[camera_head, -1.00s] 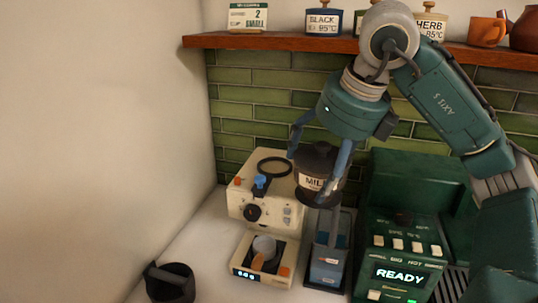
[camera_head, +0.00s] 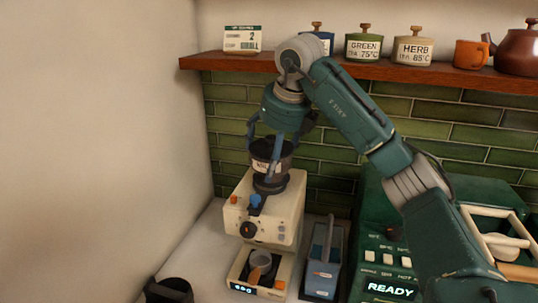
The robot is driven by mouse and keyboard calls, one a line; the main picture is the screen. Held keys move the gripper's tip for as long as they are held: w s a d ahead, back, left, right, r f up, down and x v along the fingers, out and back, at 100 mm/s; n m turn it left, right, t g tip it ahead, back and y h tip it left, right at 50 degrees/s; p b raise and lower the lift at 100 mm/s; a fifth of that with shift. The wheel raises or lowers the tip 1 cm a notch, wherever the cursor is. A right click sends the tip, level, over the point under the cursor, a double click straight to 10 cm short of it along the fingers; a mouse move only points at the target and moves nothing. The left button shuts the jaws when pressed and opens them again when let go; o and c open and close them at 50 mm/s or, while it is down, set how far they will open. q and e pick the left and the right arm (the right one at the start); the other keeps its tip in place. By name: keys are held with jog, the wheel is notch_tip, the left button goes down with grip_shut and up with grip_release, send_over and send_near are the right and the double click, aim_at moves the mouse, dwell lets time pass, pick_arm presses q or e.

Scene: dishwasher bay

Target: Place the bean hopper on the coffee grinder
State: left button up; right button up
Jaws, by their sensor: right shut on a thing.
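The bean hopper (camera_head: 283,163) is a dark, smoky container with a pale label, upright over the top of the coffee grinder. My right gripper (camera_head: 262,160) is shut on it from above, its blue-grey fingers around the hopper's sides. The coffee grinder (camera_head: 287,208) is a cream machine with a blue knob, a black dial and a grey cup (camera_head: 261,260) at its base. The hopper's bottom is at the dark ring on the grinder's top; I cannot tell whether it touches. My left gripper is not in view.
A grey-blue box with a handle (camera_head: 322,268) stands just right of the grinder. A green machine reading READY (camera_head: 390,288) is further right. A black bin (camera_head: 168,290) is at front left. A wooden shelf (camera_head: 400,72) with canisters runs above.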

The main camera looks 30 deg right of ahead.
jog(key=shift+w+f+p, duration=0.3)
jog(key=shift+w+f, duration=0.25)
jog(key=shift+f, duration=0.1)
jog(key=shift+s, duration=0.1)
jog(key=shift+s+f, duration=0.1)
jog(key=shift+f, duration=0.05)
jog(key=o, duration=1.6)
jog(key=shift+f, duration=0.1)
jog(key=v, duration=1.2)
